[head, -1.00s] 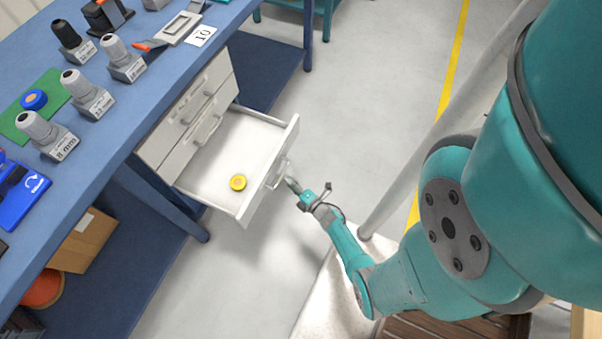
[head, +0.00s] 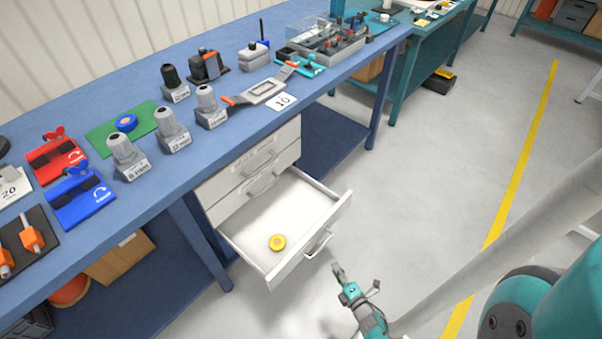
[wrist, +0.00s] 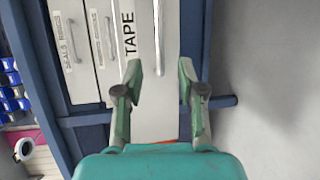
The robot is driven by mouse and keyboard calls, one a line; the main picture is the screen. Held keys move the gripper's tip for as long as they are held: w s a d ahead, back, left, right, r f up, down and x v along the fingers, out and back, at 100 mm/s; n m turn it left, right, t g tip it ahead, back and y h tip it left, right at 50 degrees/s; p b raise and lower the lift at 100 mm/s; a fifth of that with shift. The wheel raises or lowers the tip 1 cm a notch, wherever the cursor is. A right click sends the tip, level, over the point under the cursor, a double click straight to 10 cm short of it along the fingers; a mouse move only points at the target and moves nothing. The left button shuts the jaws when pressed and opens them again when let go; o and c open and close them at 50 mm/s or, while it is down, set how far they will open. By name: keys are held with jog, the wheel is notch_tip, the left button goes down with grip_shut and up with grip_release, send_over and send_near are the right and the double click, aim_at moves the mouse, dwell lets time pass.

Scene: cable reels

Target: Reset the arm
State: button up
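My gripper (head: 338,268) is in front of the open drawer (head: 330,212), just right of its front panel in the head view, and apart from its handle. In the wrist view my gripper (wrist: 167,75) has its two fingers spread with nothing between them. Beyond the fingers is a drawer front (wrist: 141,60) labelled TAPE with a handle. My teal arm runs to the lower right of the head view.
A cardboard box (head: 120,258) sits on the lower shelf. The grey floor (head: 440,160) to the right is clear.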

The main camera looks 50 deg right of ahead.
jog(key=s+a+r+m, duration=0.4)
jog(key=a+r, duration=0.4)
jog(key=s+a+r+m, duration=0.3)
jog(key=s+a+r, duration=0.1)
jog(key=a+r, duration=0.4)
jog(key=s+a+r+m+y, duration=0.2)
jog(key=r, duration=0.6)
jog(key=s+a+r+m+y, duration=0.1)
jog(key=s+a+r+m, duration=0.1)
jog(key=r, duration=0.6)
jog(key=s+a+r+m+y, duration=0.2)
jog(key=s+r+m, duration=0.1)
jog(key=r, duration=0.6)
jog(key=shift+s+m+y, duration=0.3)
jog(key=shift+s, duration=0.4)
